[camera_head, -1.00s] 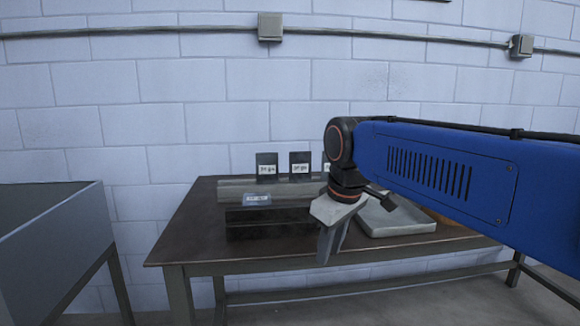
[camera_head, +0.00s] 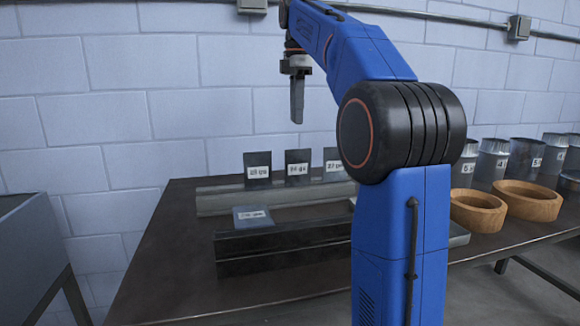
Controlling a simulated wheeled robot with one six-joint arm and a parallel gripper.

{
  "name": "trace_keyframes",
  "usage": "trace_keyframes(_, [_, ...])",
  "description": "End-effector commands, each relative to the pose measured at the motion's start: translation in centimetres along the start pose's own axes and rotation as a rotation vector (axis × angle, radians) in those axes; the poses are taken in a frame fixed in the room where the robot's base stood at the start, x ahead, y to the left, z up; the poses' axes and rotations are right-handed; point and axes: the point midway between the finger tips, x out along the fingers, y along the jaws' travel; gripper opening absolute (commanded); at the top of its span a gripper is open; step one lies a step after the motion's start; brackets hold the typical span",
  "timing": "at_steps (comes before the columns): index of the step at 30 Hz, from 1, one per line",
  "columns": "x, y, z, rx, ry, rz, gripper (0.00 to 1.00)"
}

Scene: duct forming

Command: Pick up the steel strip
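A small flat grey metal piece with a pale label (camera_head: 252,216) lies tilted on the near side of the bench, at the back of a long dark bar (camera_head: 285,250). It looks like the steel strip, but its label is not readable. Three upright dark plates with gauge labels stand behind it: left (camera_head: 257,165), middle (camera_head: 297,165) and right (camera_head: 333,160). My gripper (camera_head: 297,112) is raised in the air above and behind these plates, pointing down. Its fingers overlap from this side, so their gap is hidden. I see nothing held in it.
The dark table (camera_head: 170,255) has free room at its front left. Wooden bowls (camera_head: 527,200) and numbered metal cans (camera_head: 492,160) stand at the right. My arm hides the middle right. A grey bin (camera_head: 20,230) stands far left.

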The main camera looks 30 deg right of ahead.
Motion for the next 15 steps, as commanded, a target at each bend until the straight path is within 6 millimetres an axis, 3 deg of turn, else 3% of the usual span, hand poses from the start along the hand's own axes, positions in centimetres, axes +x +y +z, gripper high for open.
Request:
trace_keyframes(7, [0.4, 0.7, 0.5, -0.039, 0.000, -0.014, 0.24])
trace_keyframes(15, [4.7, 0.6, 0.5, -0.038, 0.000, -0.014, 0.24])
